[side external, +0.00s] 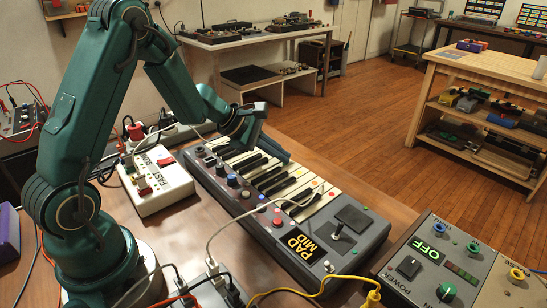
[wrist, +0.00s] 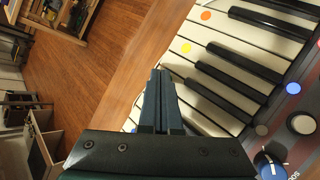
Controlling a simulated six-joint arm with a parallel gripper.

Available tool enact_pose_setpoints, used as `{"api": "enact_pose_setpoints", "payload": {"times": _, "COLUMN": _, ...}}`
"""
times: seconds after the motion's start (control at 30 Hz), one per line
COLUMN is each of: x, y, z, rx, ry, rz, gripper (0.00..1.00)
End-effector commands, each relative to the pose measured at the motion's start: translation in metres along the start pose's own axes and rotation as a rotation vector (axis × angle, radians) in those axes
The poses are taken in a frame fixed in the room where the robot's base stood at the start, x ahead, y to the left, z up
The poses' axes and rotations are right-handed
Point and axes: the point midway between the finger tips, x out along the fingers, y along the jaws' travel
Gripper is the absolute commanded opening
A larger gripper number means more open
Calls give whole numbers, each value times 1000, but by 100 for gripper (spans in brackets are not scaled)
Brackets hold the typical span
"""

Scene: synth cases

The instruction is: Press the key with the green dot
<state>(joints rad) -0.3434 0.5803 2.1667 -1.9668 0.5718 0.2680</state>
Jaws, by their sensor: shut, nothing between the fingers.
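The keyboard (side external: 357,246) lies on the table with white and black keys, and its near keys fill the right of the wrist view (wrist: 240,46). I cannot make out a clearly green dot; part of the keys is hidden behind my gripper. My gripper (side external: 284,157) is shut and empty over the far keys. Its fingertips (wrist: 160,73) show close together over the key ends; I cannot tell if they touch.
A white box with a red switch (side external: 157,182) stands left of the keyboard. A grey panel with knobs (side external: 437,262) stands at the lower right. Cables, one of them yellow (side external: 330,281), run along the front. A wooden floor lies beyond the table edge.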

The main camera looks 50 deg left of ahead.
Motion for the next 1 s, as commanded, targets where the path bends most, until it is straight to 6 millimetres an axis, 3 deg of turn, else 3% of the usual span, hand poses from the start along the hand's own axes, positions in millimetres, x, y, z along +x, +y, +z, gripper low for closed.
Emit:
{"api": "enact_pose_setpoints", "payload": {"times": 0.63, "x": 3, "y": -3, "z": -2, "rx": 0, "ry": 1, "rz": -1, "gripper": 0}}
{"api": "enact_pose_setpoints", "payload": {"times": 1.0, "x": -9, "y": 7, "z": 6, "rx": 1, "ry": 1, "rz": 1, "gripper": 0}}
